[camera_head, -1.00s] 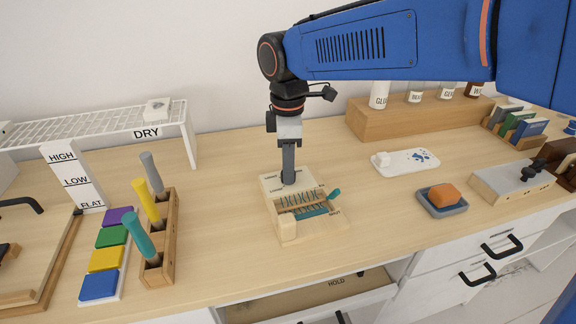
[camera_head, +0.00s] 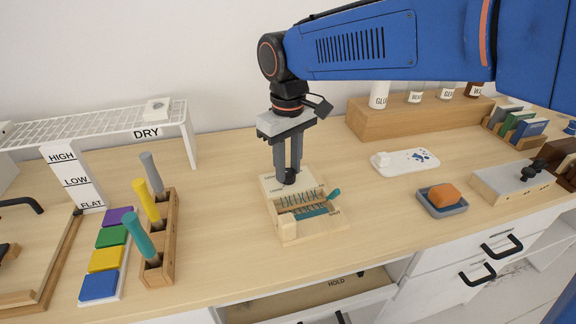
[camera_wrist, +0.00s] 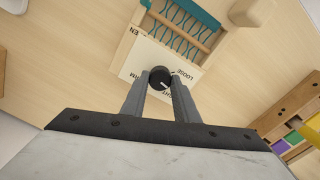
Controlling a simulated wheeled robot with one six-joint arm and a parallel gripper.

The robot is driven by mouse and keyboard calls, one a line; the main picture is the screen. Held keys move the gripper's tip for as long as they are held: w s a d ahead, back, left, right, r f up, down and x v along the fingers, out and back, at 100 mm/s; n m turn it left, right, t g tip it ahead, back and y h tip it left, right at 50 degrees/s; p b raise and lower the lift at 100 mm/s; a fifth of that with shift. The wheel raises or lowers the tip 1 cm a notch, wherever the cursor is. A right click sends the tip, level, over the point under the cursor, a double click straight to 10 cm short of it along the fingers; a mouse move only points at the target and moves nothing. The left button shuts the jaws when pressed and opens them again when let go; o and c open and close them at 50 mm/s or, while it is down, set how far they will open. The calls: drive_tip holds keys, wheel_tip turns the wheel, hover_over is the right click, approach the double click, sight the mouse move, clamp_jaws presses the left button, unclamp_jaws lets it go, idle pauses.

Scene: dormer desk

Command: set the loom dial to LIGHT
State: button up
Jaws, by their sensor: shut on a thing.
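The small wooden loom (camera_head: 318,228) stands on the desk, with teal threads and a teal handle (camera_head: 333,194). Its black round dial (camera_head: 291,175) sits on the pale plate at the loom's back. In the wrist view the dial (camera_wrist: 160,77) has a white mark and printed words around it, including LOOSE and one ending in GHT; others are partly hidden. My gripper (camera_head: 287,180) points down from above and is shut on the dial, one finger on each side. I cannot tell surely which word the mark points at.
A wooden rack with coloured-handled tools (camera_head: 160,235) stands left of the loom. An open drawer (camera_head: 310,297) lies below the desk's front edge.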

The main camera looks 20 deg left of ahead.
sight(289, 171)
drive_tip(key=m, duration=0.6)
drive_tip(key=shift+m, duration=0.4)
idle(0.3)
drive_tip(key=o, duration=1.1)
drive_tip(key=shift+c, duration=0.2)
drive_tip(key=shift+r, duration=0.1)
wheel_tip(289, 171, up, 17)
drive_tip(key=shift+d+r, duration=0.1)
